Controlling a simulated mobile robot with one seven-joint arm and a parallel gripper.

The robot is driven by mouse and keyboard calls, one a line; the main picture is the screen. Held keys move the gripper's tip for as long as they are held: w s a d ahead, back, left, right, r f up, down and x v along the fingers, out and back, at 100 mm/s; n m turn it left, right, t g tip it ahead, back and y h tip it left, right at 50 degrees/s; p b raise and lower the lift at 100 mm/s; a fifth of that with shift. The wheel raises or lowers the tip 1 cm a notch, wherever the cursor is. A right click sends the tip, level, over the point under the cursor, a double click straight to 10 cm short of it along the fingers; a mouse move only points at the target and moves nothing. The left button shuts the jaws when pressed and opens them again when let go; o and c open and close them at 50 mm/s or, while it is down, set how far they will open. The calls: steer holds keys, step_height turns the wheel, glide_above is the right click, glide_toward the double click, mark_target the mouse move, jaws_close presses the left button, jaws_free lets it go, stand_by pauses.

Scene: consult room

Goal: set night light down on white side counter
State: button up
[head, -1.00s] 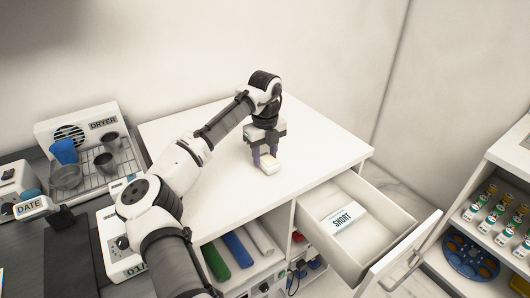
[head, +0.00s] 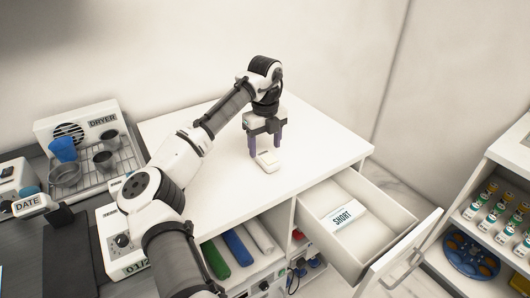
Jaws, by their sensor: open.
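The night light (head: 268,161), a small cream-white block, lies on the white side counter (head: 320,150). My gripper (head: 266,149) is open above and just behind it, with its two purple fingers apart and pointing down. The night light looks clear of the fingers and rests on the counter top.
An open drawer (head: 385,238) with a card reading SHORT (head: 343,215) juts out at the counter's front right. A dryer rack (head: 88,165) with cups stands at left. Rolled cloths (head: 238,250) lie on the shelf below. The counter around the night light is clear.

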mark_target(265, 155)
step_height(265, 155, up, 9)
stand_by(0.3)
steer(key=shift+r, duration=0.1)
